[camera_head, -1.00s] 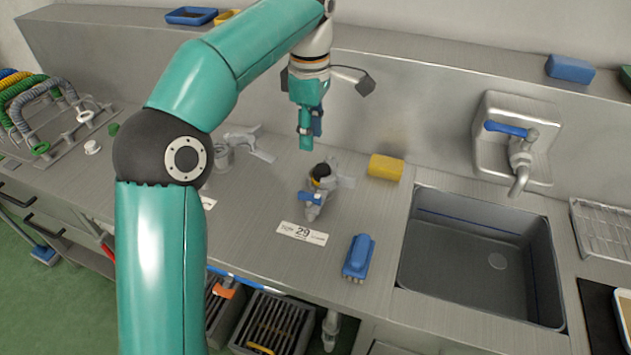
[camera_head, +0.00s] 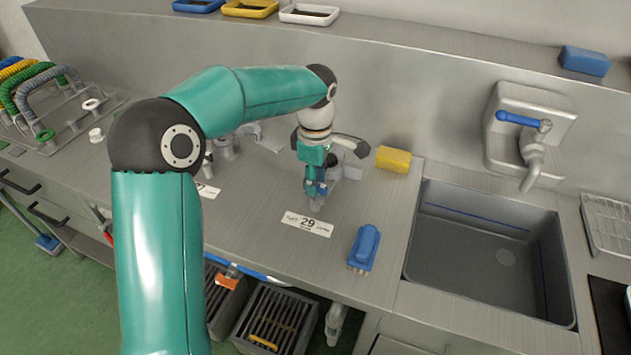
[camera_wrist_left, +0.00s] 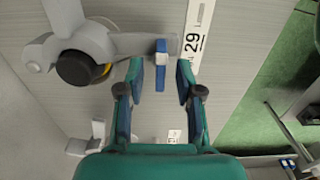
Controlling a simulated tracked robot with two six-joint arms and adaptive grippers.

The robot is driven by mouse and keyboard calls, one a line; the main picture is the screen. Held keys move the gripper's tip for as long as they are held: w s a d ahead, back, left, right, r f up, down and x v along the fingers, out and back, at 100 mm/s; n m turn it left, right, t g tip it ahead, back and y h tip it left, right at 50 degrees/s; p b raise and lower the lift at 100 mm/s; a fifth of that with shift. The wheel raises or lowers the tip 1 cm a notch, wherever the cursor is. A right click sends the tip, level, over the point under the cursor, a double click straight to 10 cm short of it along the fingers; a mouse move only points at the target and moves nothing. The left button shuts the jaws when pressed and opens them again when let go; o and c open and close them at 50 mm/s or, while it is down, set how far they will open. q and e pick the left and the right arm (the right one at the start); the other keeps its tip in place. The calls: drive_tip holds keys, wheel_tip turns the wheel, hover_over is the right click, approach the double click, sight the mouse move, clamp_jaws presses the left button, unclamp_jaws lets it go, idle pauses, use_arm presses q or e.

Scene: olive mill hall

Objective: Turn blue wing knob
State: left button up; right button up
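The blue wing knob (camera_wrist_left: 161,46) shows in the left wrist view on the grey valve fitting (camera_wrist_left: 118,43), which has a black round cap (camera_wrist_left: 80,68) with a yellow ring. My left gripper (camera_wrist_left: 160,72) is open, with one finger on each side of the knob and a visible gap to each. I cannot tell how deep the knob sits between the fingers. In the head view my left gripper (camera_head: 316,190) points down at the fitting and hides most of it, including nearly all of the knob. My right gripper is not in view.
A label marked 29 (camera_head: 307,224) lies in front of the fitting. A yellow sponge (camera_head: 393,159) lies behind right, and a blue brush (camera_head: 364,248) lies front right. A sink (camera_head: 487,253) with a blue-handled tap (camera_head: 531,143) is further right.

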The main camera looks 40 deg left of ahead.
use_arm(q)
drive_tip(key=shift+f, duration=0.45)
clamp_jaws()
